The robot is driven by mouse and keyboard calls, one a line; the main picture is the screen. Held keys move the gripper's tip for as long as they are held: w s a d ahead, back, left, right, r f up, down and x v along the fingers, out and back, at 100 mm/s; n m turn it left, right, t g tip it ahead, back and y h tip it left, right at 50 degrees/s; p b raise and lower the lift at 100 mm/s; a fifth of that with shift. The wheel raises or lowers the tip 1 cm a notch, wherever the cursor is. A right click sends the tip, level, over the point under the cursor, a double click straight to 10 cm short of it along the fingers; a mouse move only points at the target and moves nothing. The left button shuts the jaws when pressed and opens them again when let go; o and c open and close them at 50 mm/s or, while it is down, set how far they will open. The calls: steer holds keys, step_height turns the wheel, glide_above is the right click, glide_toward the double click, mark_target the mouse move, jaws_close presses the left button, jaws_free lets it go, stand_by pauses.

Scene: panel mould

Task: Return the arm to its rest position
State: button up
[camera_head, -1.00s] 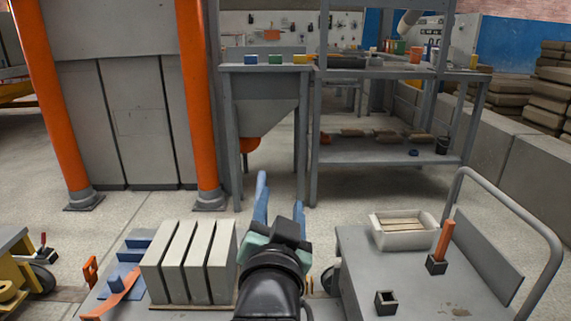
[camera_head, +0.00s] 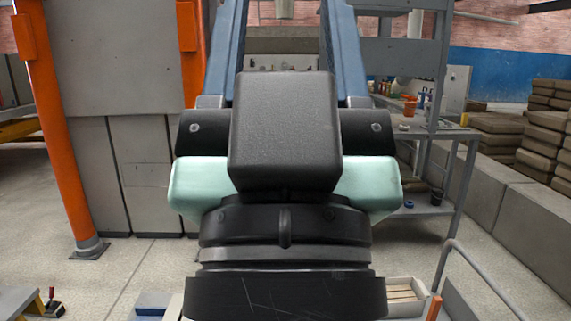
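My gripper (camera_head: 284,30) fills the middle of the head view, close to the camera and raised. Its black and mint-green body hides much of the scene. Its two blue fingers stand wide apart and run up to the top edge, where their tips are cut off. Only background shows between them, so it is open and empty. My arm's black wrist is below it, at the bottom of the picture.
A grey panel cabinet (camera_head: 120,85) with orange posts (camera_head: 53,130) stands at the left. A grey shelf rack (camera_head: 450,175) is behind at the right. A white bin (camera_head: 403,296) and a cart's handrail (camera_head: 492,285) show at the lower right. Stacked sacks (camera_head: 545,135) line the right side.

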step_height(320, 180, up, 22)
steer(key=p, duration=1.9)
steer(key=shift+p, duration=0.3)
steer(key=shift+r+p, duration=0.25)
steer(key=shift+p, duration=0.05)
steer(key=shift+c, duration=0.4)
steer(key=shift+w, duration=0.1)
